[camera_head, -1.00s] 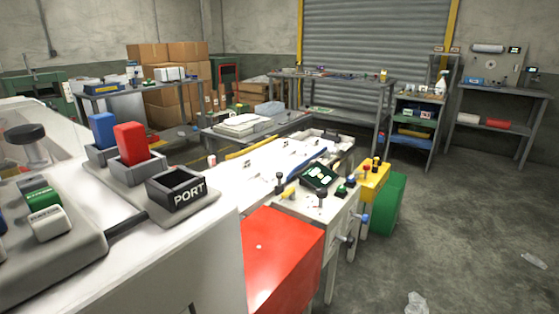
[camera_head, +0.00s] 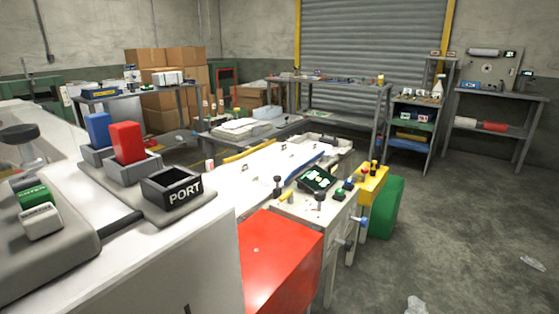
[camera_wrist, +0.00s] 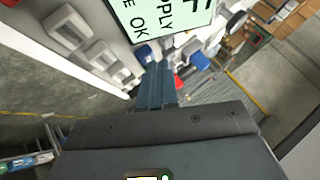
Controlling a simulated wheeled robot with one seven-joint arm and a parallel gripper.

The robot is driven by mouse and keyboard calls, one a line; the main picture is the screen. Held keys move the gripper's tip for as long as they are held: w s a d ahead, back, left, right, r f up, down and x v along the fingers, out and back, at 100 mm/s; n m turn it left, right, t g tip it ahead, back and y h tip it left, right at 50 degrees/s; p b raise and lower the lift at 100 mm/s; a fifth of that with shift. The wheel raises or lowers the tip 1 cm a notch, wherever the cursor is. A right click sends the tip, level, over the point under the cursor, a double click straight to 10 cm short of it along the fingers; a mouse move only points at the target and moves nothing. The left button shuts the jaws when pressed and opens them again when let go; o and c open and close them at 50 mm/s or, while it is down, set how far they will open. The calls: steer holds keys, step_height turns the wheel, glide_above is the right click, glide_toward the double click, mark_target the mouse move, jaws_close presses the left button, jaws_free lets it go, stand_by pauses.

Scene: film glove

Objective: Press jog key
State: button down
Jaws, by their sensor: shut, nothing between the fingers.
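My gripper (camera_wrist: 156,70) shows in the wrist view, its blue-grey fingers together and empty. The fingertips overlap the image of a small blue key (camera_wrist: 144,52), but I cannot tell whether they touch it. Pale keys (camera_wrist: 67,27) sit in a row to the left, beside a light green screen (camera_wrist: 165,15) with partly cut-off text. In the head view a green key (camera_head: 34,197) and a white key (camera_head: 41,221) stand on a grey console (camera_head: 50,255). Their labels are too small to read, so I cannot tell which key is the jog key. My gripper is outside the head view.
A red block (camera_head: 127,142) and a blue block (camera_head: 97,129) stand in grey holders, behind a black PORT box (camera_head: 172,190). A round dark knob (camera_head: 18,133) is at the left edge. A red cabinet (camera_head: 280,258) is beyond. The floor at right (camera_head: 465,230) is mostly clear.

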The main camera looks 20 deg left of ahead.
steer(key=shift+f, duration=0.35)
steer(key=shift+r, duration=0.2)
stand_by(0.4)
steer(key=shift+r+p, duration=0.5)
steer(key=shift+r, duration=0.2)
step_height(320, 180, up, 5)
steer(key=p, duration=0.4)
stand_by(0.7)
